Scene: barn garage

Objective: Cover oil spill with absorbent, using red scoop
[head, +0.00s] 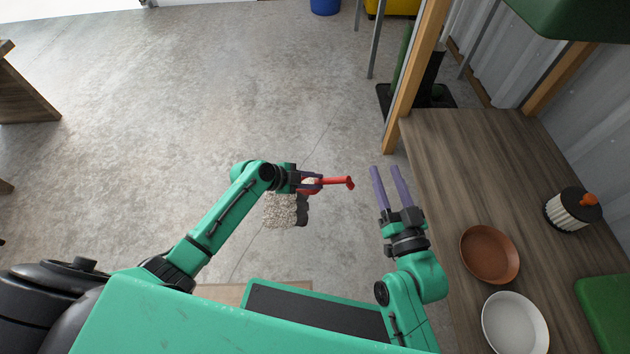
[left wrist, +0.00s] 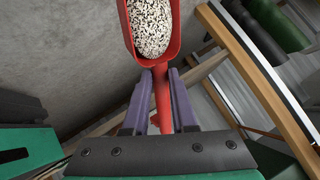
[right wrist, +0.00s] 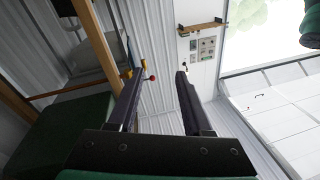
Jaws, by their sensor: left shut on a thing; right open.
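My left gripper (head: 318,181) is shut on the red scoop (head: 340,183), above the concrete floor. In the left wrist view, the scoop (left wrist: 163,90) has its handle between the fingers and its bowl full of pale, dark-speckled absorbent (left wrist: 151,24). Below and beside the gripper in the head view, a patch of pale granules (head: 281,211) lies on the floor. A dark patch, seemingly the oil spill (head: 303,212), shows at its right edge; the arm and scoop hide part of the area. My right gripper (head: 385,169) is open and empty, left of the workbench.
The wooden workbench (head: 450,150) runs along the right side. It holds a brown bowl (head: 489,254), a white bowl (head: 514,325) and a ribbed pale container with an orange knob (head: 572,209). A wooden post (head: 413,80) stands at its far corner. Open floor lies to the left and ahead.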

